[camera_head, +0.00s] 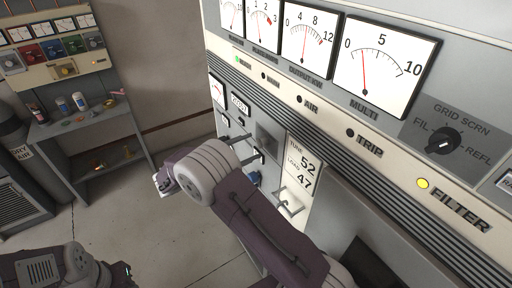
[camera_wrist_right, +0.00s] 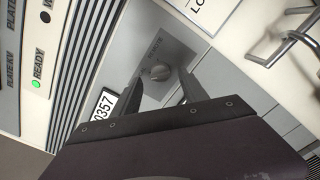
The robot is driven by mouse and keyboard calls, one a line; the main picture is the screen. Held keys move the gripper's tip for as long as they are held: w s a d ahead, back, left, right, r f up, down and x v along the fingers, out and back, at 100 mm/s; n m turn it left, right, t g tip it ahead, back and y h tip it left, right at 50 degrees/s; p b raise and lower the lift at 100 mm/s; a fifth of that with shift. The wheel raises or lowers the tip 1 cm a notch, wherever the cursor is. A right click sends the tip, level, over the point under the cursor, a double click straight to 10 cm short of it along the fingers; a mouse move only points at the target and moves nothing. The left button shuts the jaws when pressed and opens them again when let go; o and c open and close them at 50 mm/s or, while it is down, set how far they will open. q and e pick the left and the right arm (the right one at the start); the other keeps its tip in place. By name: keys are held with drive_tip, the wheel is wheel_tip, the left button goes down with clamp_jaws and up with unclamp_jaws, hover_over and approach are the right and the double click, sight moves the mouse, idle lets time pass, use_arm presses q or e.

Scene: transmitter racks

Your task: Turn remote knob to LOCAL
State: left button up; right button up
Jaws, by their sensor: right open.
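My right gripper (camera_wrist_right: 156,78) is open, with one finger on each side of the knob as seen in that view. Whether the fingers touch it cannot be told. In the head view my right gripper (camera_head: 247,148) reaches the rack's lower panel, and I cannot make out the knob there. My left arm shows at the bottom left, and its jaws are not clear.
A counter (camera_wrist_right: 104,104) lies beside the plate. A metal handle (camera_wrist_right: 285,38) sticks out at the right of the wrist view. Above are several meters, a black selector knob (camera_head: 443,141) and a yellow FILTER lamp (camera_head: 423,183). A grey bench (camera_head: 85,122) stands at the left; floor between is clear.

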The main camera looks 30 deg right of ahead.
drive_tip(key=a, duration=0.2)
drive_tip(key=a+b, duration=0.1)
drive_tip(key=a, duration=0.2)
drive_tip(key=shift+s+a, duration=0.25)
drive_tip(key=shift+a, duration=0.15)
drive_tip(key=shift+d, duration=0.1)
